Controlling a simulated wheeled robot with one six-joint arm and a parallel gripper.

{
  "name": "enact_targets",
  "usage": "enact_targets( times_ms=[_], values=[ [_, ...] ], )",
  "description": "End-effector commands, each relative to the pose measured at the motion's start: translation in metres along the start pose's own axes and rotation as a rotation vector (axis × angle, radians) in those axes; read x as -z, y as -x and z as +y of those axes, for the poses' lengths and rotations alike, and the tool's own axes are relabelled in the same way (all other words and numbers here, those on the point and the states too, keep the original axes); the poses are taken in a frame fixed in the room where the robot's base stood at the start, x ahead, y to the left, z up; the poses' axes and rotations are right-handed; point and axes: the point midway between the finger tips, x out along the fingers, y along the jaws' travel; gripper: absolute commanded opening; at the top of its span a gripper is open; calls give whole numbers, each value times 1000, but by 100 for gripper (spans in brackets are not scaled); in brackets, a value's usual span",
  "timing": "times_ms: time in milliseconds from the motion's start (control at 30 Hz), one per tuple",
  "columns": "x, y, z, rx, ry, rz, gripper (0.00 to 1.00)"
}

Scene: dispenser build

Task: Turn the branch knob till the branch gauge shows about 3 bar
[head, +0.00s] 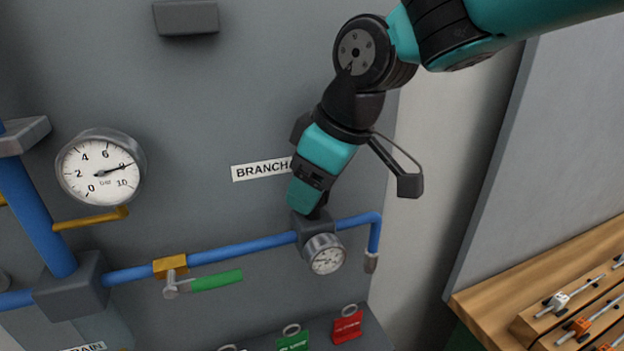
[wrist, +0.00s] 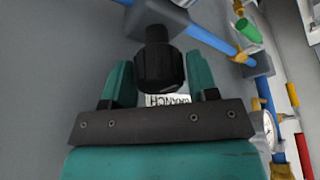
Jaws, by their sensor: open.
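The black ribbed branch knob (wrist: 160,70) sits on a grey block on the blue pipe in the wrist view. My gripper (wrist: 161,76) is open, with one teal finger on each side of the knob. I cannot tell whether either finger touches it. In the head view my gripper (head: 308,208) points down at the grey regulator block and mostly hides the knob. The small branch gauge (head: 327,260) hangs at the front of that block. Its needle is too small to read. The BRANCH label (head: 260,169) is partly covered by my gripper.
A large gauge (head: 100,172) at left reads about 8 bar. A valve with a green lever (head: 217,280) sits on the blue pipe (head: 240,248) left of the regulator. Red (head: 347,327) and green tags hang below. A wooden bench (head: 540,275) stands at right.

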Motion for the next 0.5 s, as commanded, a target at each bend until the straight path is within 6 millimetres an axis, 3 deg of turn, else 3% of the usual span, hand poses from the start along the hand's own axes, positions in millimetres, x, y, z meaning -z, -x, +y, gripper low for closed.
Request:
enact_targets(
  times_ms=[233, 367, 500],
  values=[
    [0, -1, 0, 0, 0, 1, 54],
    [0, -1, 0, 0, 0, 1, 24],
    [0, -1, 0, -5, -11, 1, 20]
  ],
)
